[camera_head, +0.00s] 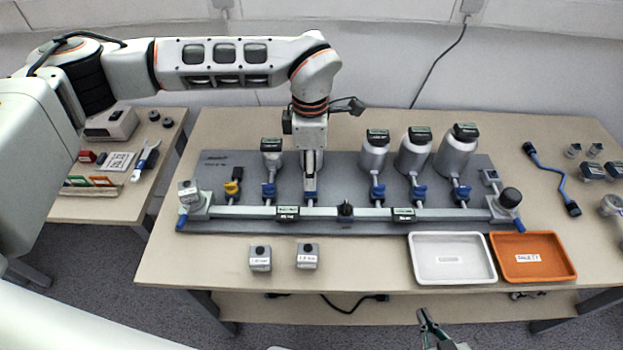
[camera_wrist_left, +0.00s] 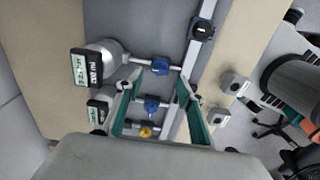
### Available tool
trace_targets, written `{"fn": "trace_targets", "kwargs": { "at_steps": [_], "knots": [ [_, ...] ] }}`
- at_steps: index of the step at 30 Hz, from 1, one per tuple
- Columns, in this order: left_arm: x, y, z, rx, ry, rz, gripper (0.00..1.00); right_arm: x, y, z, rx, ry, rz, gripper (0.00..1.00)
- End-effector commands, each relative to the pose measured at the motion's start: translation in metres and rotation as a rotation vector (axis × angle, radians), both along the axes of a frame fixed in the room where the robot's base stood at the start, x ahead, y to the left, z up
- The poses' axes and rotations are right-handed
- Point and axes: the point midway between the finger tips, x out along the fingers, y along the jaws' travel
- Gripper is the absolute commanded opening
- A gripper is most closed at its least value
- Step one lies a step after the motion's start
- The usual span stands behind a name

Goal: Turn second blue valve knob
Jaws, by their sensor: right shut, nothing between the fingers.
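A row of blue valve knobs lines the grey board, with a yellow knob (camera_head: 231,188) at its left end. The first blue knob (camera_head: 268,190) shows left of my left gripper (camera_head: 310,192). That gripper points down over the second blue knob's place and hides it in the head view. In the left wrist view the second blue knob (camera_wrist_left: 161,67) lies near the fingertips, and the first blue knob (camera_wrist_left: 151,105) appears between the spread green fingers. My left gripper is open and empty; contact cannot be told. My right gripper (camera_head: 424,317) is shut and empty before the table's front edge.
Silver canisters (camera_head: 374,153) stand behind the knobs. Two small grey blocks (camera_head: 260,259), a white tray (camera_head: 420,270) and an orange tray (camera_head: 565,268) sit at the front.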

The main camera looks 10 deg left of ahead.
Motion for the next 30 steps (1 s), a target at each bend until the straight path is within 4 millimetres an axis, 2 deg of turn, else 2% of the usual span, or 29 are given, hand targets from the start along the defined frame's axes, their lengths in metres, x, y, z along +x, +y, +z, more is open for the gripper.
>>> {"fn": "trace_targets", "kwargs": {
  "at_steps": [3,9,19,20,21,24,30],
  "knots": [
    [-0.001,-0.001,-0.02,-0.001,0.004,0.0,0.38,-0.005,0.0,-0.005,-0.002,0.011,0.001,0.0],
    [-0.001,-0.001,-0.038,-0.003,0.003,-0.001,0.38,-0.007,0.0,-0.007,-0.004,0.014,0.002,0.0],
    [0.0,-0.001,-0.04,-0.003,0.0,-0.001,0.38,0.0,-0.001,-0.003,-0.004,0.001,0.001,0.0],
    [0.0,-0.001,-0.04,-0.003,0.0,-0.001,0.33,0.0,-0.001,-0.002,-0.005,0.0,0.001,0.0],
    [0.0,-0.001,-0.04,-0.003,0.0,-0.001,0.22,0.001,-0.001,-0.002,-0.005,-0.002,0.001,0.0],
    [0.0,-0.001,-0.04,-0.003,0.0,-0.001,0.0,0.004,-0.001,0.0,-0.004,-0.006,0.001,0.0],
    [0.0,-0.001,-0.04,-0.002,0.001,0.002,0.0,0.005,-0.001,0.001,-0.004,-0.009,0.001,0.0]
  ]
}}
